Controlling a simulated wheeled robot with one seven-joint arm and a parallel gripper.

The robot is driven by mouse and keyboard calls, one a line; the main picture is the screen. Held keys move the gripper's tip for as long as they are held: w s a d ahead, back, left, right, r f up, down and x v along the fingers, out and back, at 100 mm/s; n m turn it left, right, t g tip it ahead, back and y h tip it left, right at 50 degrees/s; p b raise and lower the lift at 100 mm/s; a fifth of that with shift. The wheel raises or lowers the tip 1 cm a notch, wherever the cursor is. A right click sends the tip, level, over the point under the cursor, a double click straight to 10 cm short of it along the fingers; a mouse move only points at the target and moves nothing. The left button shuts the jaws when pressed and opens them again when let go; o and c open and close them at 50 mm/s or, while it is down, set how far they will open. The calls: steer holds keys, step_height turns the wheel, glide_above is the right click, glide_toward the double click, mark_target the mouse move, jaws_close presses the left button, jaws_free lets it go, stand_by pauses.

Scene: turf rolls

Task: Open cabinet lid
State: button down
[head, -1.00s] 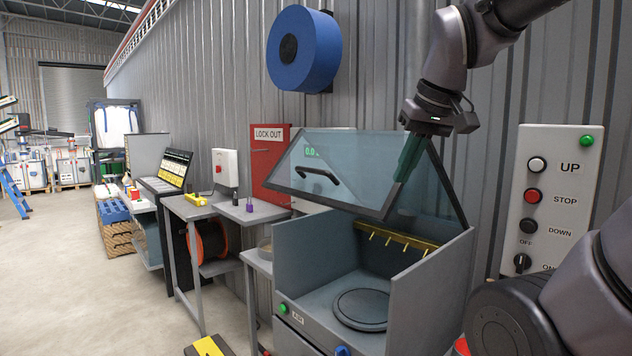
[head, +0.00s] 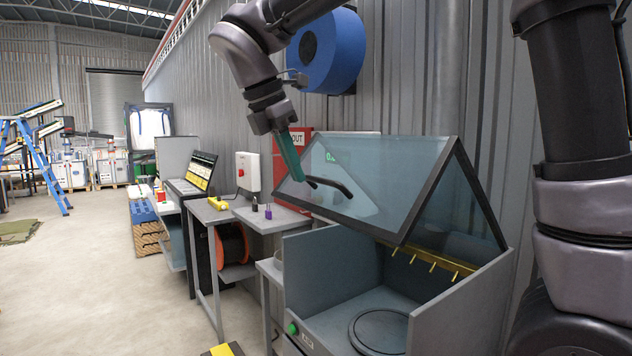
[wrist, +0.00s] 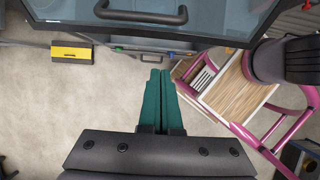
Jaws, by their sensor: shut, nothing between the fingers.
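The cabinet lid (head: 385,165) is a tinted clear panel in a dark frame. It stands raised and tilted above the open grey cabinet (head: 455,312), with a gap below its front edge. A black bar handle (head: 330,187) is on its outer face. My gripper (head: 298,178), with green fingers, is close to the lid's left part near the handle in the head view. In the wrist view my gripper (wrist: 160,72) has its fingers together and empty. The handle (wrist: 141,15) lies beyond the fingertips there, apart from them.
Inside the cabinet are a round plate (head: 380,332) and a yellow rail with hooks (head: 433,262). A small grey table (head: 270,218) stands to the left. A blue roll (head: 340,50) hangs on the wall above. The floor (head: 110,290) at left is mostly clear.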

steer(key=w+d+f, duration=0.1)
steer(key=f, duration=0.1)
steer(key=w+d+f, duration=0.1)
steer(key=d+f, duration=0.1)
steer(key=w+d+f, duration=0.1)
steer(key=d+f, duration=0.1)
steer(key=shift+w+f, duration=0.15)
steer(key=shift+f, duration=0.15)
steer(key=shift+w+d+r, duration=0.25)
steer(key=shift+d+r, duration=0.1)
steer(key=shift+r, duration=0.05)
steer(key=w+d+r, duration=0.2)
steer(key=d+r, duration=0.2)
steer(key=r, duration=0.3)
steer(key=w+d+r+g+y, duration=0.1)
steer(key=w+d+r, duration=0.2)
steer(key=r, duration=0.4)
steer(key=w+d+r+y, duration=0.1)
steer(key=w+d+r, duration=0.2)
steer(key=d+r, duration=0.2)
steer(key=shift+v, duration=1)
steer(key=shift+w+d, duration=0.15)
steer(key=shift+w, duration=0.05)
